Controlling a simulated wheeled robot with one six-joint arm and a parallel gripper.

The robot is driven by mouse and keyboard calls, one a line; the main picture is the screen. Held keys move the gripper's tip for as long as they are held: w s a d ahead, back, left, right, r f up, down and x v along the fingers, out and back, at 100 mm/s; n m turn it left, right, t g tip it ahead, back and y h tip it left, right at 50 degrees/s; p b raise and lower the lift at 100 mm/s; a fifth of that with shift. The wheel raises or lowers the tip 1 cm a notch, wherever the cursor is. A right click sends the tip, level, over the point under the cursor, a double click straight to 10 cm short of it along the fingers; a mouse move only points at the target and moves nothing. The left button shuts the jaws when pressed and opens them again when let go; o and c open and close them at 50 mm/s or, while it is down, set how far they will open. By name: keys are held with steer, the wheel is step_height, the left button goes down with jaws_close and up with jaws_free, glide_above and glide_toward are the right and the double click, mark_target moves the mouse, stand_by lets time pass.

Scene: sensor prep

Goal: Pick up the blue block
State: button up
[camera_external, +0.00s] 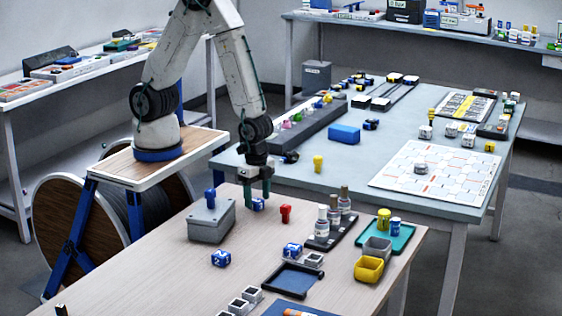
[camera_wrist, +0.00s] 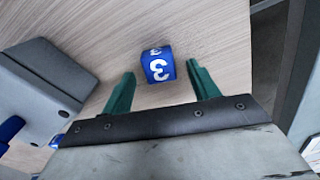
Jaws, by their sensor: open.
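A small blue block with a white 3 on it (camera_wrist: 158,66) lies on the wooden table. In the wrist view it sits between the tips of my green fingers (camera_wrist: 161,74), with a gap visible on each side. In the outside view this block (camera_external: 258,205) shows below and between the fingers of my gripper (camera_external: 258,197), which points down. My gripper is open and holds nothing. Other blue numbered blocks are on the same table, one at the front (camera_external: 221,258) and one farther right (camera_external: 292,250). A larger plain blue block (camera_external: 344,133) lies on the grey-blue table.
A grey box (camera_external: 211,222) with a blue knob stands close left of my gripper. Bottles in a dark rack (camera_external: 322,240) are farther right. The wooden table's front middle has bare room.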

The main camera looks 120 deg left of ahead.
steer(key=shift+f, duration=0.35)
steer(key=c, duration=1.1)
steer(key=shift+o, duration=0.2)
steer(key=shift+r, duration=0.1)
